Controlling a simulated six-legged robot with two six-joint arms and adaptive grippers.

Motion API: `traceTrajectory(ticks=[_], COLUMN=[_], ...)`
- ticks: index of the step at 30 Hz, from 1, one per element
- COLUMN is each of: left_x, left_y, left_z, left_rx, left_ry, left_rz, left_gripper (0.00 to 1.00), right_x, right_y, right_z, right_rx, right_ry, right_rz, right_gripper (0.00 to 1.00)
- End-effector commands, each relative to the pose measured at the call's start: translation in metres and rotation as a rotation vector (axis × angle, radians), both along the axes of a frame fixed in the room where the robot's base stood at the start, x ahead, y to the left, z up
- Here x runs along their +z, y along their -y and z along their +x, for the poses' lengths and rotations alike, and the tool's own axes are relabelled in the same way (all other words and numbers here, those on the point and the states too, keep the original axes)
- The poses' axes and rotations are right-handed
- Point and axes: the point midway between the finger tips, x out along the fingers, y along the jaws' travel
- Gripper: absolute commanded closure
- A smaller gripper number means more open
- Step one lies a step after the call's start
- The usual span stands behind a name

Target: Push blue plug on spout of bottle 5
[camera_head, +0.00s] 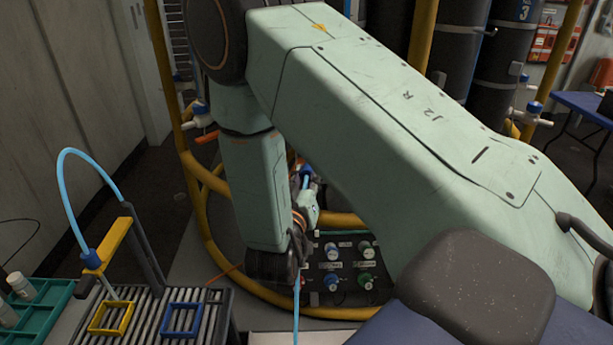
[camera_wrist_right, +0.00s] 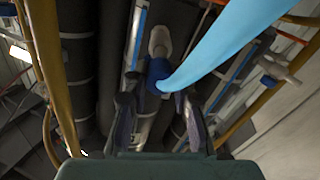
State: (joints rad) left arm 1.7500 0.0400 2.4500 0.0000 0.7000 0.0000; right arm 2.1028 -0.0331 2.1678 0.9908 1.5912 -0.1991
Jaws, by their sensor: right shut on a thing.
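My right gripper (camera_wrist_right: 156,105) is shut on a blue plug (camera_wrist_right: 155,76), which has a thick light-blue hose running up to the right in the right wrist view. A pale spout (camera_wrist_right: 160,40) is right beyond the plug, in line with it; I cannot tell whether the plug sits on it. Dark bottles stand behind, and no number is readable there. In the head view, the right gripper (camera_head: 305,190) is small and partly hidden by my own forearm, with the blue plug (camera_head: 306,172) at its tip. My left gripper is not in view.
Yellow rails (camera_head: 207,215) ring the bottles, and a valve panel (camera_head: 345,265) sits low inside. Another blue plug with a hose (camera_head: 92,259) hangs on a yellow-topped stand at left, above a slatted rack (camera_head: 145,312). A blue table (camera_head: 585,105) is at right.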

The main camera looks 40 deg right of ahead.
Motion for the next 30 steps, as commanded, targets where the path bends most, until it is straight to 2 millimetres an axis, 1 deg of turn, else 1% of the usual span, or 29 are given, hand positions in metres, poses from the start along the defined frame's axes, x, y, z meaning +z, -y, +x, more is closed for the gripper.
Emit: traceTrajectory(ticks=[12, 13, 15, 21, 30], left_x=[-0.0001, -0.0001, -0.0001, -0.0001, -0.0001], left_y=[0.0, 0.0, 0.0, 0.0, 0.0], left_z=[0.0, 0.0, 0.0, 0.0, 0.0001], left_rx=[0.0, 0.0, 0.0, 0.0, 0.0], left_ry=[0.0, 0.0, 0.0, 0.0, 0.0], left_rz=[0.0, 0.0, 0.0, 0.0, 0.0], left_gripper=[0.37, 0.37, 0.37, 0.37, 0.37], right_x=[0.0, 0.0001, 0.0, 0.0001, 0.0006], right_y=[0.006, 0.0057, 0.0055, 0.0054, 0.0054], right_z=[0.0041, 0.0041, 0.0041, 0.0042, 0.0042], right_rx=[0.0, 0.0, 0.0, 0.001, 0.001], right_ry=[0.001, 0.001, 0.001, 0.001, 0.001], right_rz=[0.001, 0.001, 0.001, 0.001, 0.0], right_gripper=[1.0, 0.72, 0.66, 0.49, 0.48])
